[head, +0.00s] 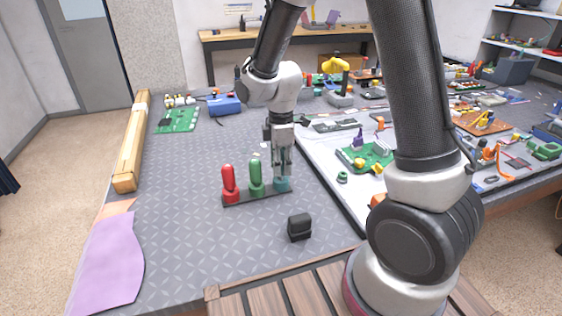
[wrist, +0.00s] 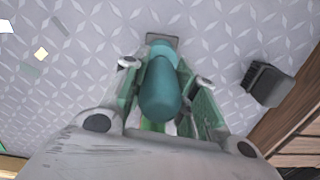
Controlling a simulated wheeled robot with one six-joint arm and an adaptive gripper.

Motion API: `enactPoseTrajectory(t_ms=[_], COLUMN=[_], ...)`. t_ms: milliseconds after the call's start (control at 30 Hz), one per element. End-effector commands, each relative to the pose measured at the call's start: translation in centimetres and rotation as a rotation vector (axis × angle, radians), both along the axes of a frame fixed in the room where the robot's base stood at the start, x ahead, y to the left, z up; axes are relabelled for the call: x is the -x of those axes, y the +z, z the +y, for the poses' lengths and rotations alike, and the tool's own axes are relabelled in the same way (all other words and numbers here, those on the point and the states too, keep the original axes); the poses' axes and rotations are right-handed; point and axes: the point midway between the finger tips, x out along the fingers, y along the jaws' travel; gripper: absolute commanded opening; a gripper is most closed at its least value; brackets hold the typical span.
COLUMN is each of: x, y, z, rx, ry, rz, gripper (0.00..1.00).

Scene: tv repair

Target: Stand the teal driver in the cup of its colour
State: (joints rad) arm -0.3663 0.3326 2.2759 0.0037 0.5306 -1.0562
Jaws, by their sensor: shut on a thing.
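My gripper (head: 282,160) points down at the right end of a dark strip of cups. In the wrist view its fingers (wrist: 163,85) are shut on the rounded handle of the teal driver (wrist: 160,92). The driver's far end meets the teal cup (wrist: 160,48), in line with it; I cannot tell how deep it sits. In the head view the teal cup (head: 282,184) shows directly below the fingertips, and the fingers mostly hide the driver.
A red driver (head: 228,182) and a green driver (head: 256,176) stand upright on the strip (head: 245,198), left of my gripper. A black block (head: 299,227) lies in front. A white mat with a green circuit board (head: 364,157) is to the right.

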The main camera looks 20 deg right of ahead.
Motion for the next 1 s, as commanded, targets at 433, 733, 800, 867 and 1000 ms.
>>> enactPoseTrajectory(t_ms=[433, 733, 800, 867, 1000], x=[0.0, 0.0, 0.0, 0.0, 0.0], y=[-1.1, -1.2, -1.2, -1.2, -0.9], z=[0.0, 0.0, 0.0, 0.0, 0.0], rx=[0.0, 0.0, 0.0, 0.0, 0.0], ry=[0.0, 0.0, 0.0, 0.0, 0.0], rz=[0.001, 0.0, 0.0, 0.0, 0.0], gripper=[0.0, 0.53, 0.53, 0.53, 0.53])
